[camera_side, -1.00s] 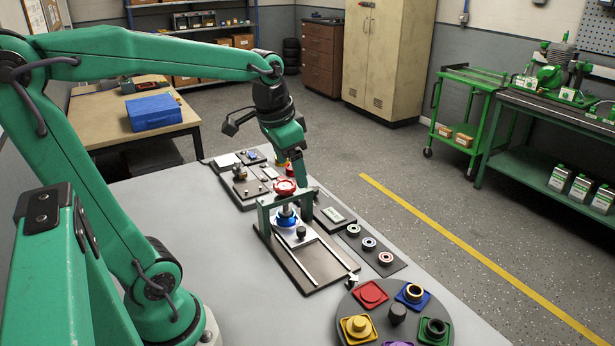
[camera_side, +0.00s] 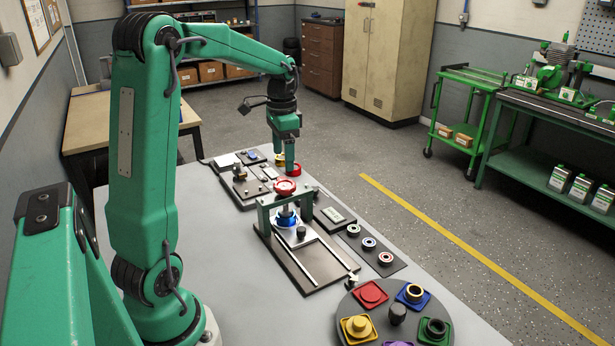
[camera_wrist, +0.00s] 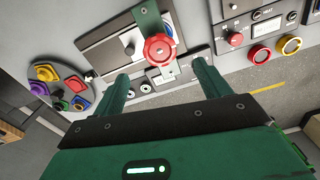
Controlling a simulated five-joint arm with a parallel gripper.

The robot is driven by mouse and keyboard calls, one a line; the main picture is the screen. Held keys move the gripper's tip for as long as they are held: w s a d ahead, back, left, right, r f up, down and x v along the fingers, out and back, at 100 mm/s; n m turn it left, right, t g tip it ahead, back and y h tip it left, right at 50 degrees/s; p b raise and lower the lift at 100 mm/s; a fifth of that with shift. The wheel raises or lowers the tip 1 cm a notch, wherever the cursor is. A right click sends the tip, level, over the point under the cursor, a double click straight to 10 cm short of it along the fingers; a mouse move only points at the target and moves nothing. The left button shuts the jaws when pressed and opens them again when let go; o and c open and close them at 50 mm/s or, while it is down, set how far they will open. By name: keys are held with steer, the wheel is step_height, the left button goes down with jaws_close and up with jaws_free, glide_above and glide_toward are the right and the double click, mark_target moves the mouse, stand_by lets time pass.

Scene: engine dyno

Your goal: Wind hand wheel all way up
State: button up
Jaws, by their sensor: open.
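The red hand wheel (camera_side: 285,187) sits on top of a small green press frame (camera_side: 262,215), above a blue round part (camera_side: 287,217) on a silver plate. My gripper (camera_side: 285,165) is just behind and above the wheel in the side view, pointing down, with its fingers apart and empty. In the wrist view the wheel (camera_wrist: 160,48) shows beyond the fingertips, between the lines of the two fingers. My gripper (camera_wrist: 160,72) is not touching it there.
A panel with a red button (camera_wrist: 259,55) and a yellow button (camera_wrist: 289,45) stands behind the press. A turntable (camera_side: 375,325) with coloured parts is at the front. Several rings (camera_side: 369,243) lie on a dark strip. Grey tabletop is clear to the press's left.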

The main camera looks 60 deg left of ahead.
mark_target(285, 184)
steer(key=shift+f, duration=3.9)
steer(key=c, duration=1)
